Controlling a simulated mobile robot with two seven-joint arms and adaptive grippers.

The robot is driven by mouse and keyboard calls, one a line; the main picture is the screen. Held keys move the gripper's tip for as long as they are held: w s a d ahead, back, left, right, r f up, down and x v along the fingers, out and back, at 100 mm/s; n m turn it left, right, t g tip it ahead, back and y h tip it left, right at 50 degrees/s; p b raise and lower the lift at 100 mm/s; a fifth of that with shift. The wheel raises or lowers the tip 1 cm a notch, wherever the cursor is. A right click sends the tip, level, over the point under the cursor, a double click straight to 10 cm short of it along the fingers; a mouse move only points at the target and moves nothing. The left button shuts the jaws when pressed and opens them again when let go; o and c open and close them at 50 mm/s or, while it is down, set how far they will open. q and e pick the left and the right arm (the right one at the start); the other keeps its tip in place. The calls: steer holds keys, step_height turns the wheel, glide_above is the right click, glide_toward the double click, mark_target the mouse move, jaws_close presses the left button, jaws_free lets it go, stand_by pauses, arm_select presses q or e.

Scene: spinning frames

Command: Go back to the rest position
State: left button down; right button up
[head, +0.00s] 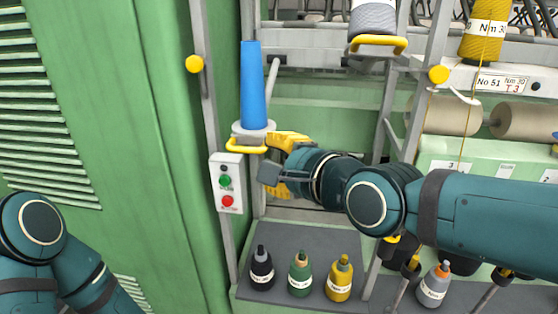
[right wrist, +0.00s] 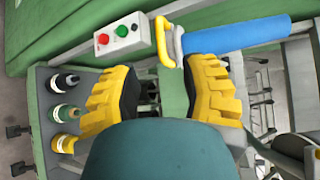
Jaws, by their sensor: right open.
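My right gripper (head: 272,156) reaches in from the right in the head view. In the right wrist view its yellow ridged fingers (right wrist: 166,90) stand wide apart with nothing between them. A blue tube (head: 253,85) stands upright on a grey holder with a yellow handle (head: 246,147), just beyond the fingers. The tube (right wrist: 245,36) and handle (right wrist: 163,42) also show past the fingertips in the wrist view. Whether the fingers touch the holder I cannot tell. My left arm (head: 40,245) shows at the lower left; its gripper is out of the picture.
A control box (head: 227,183) with green and red buttons hangs left of my right gripper. Black, green and yellow bottles (head: 300,274) stand on a grey shelf below. A grey bottle (head: 434,286) stands under my right arm. A yellow yarn cone (head: 484,30) is at upper right.

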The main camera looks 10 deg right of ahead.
steer(key=shift+s+d, duration=0.1)
steer(key=shift+s, duration=0.1)
steer(key=w+d+f+n+g+h, duration=0.1)
steer(key=w+f+n+g, duration=0.15)
steer(key=f, duration=1.05)
steer(key=w+f+n+g+h, duration=0.1)
steer(key=w+f+n+g, duration=0.15)
steer(key=f, duration=1.05)
steer(key=s+f+n+g, duration=0.2)
steer(key=s+f, duration=0.2)
steer(key=f, duration=0.4)
steer(key=s+d+f+n+g+h, duration=0.1)
steer(key=s+f+n+g, duration=0.1)
steer(key=s+f, duration=0.3)
steer(key=s+d+f+n+g, duration=0.1)
steer(key=s+f+n, duration=0.3)
steer(key=f, duration=0.8)
steer(key=shift+s+f+g, duration=0.2)
steer(key=shift+s+g, duration=0.4)
steer(key=shift+g, duration=0.2)
